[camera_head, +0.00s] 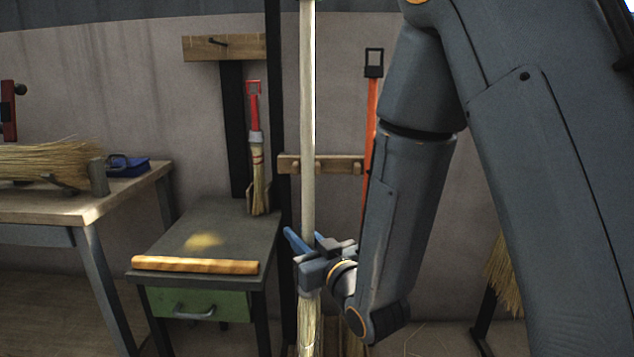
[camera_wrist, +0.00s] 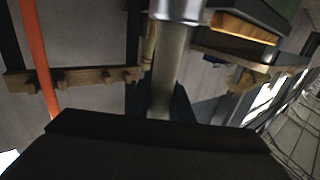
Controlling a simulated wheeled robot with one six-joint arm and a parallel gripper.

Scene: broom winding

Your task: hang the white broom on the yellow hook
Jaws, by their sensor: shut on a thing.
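The white broom (camera_head: 307,120) stands roughly upright in the head view, with its long pale handle running out of the top of the picture. Its bristles (camera_head: 309,325) show just below my gripper (camera_head: 312,252). My gripper is shut on the broom low on the handle, just above the bristles. In the wrist view, the pale handle (camera_wrist: 168,80) runs up from behind a dark block. I cannot make out a yellow hook in either view. The handle's top end is outside the picture.
A wooden rail with pegs (camera_head: 345,165) is on the wall behind, beside an orange-handled tool (camera_head: 371,130). A wall board with a dark peg (camera_head: 222,46) is upper left. A workbench (camera_head: 60,210) is left.

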